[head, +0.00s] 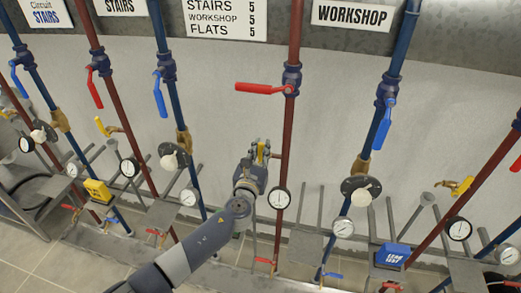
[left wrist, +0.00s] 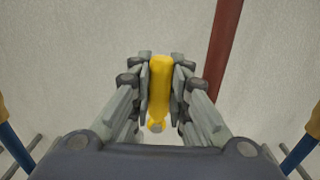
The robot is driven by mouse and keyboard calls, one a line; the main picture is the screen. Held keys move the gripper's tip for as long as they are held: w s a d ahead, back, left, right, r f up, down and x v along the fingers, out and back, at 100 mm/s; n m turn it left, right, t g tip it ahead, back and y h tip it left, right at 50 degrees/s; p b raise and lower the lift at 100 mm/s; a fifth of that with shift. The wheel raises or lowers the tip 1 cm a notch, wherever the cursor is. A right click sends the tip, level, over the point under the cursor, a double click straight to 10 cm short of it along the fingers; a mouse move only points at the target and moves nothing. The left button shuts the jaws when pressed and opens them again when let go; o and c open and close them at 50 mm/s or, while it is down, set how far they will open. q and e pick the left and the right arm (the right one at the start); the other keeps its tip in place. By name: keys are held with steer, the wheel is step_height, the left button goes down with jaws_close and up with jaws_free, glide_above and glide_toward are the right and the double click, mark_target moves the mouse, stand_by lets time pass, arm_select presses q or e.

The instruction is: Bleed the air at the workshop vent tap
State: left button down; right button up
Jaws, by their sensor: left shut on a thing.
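A yellow tap handle (head: 261,153) shows at the workshop section, just left of a red-brown pipe (head: 284,145). My left gripper (head: 259,158) is at this handle. In the left wrist view the yellow handle (left wrist: 159,88) stands between the two fingers of my left gripper (left wrist: 159,85), which are shut on its sides. A "WORKSHOP" sign (head: 352,14) is on the panel above right. My right gripper is not in view.
A red lever (head: 262,88) sticks out left from the red-brown pipe above my gripper. A round gauge (head: 279,198) is close on the right. Blue pipes (head: 376,130) with blue levers stand on both sides. The wall behind the handle is bare.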

arm_select(q)
steer(key=shift+f, duration=0.1)
steer(key=c, duration=1.5)
jaws_free()
steer(key=v, duration=1.2)
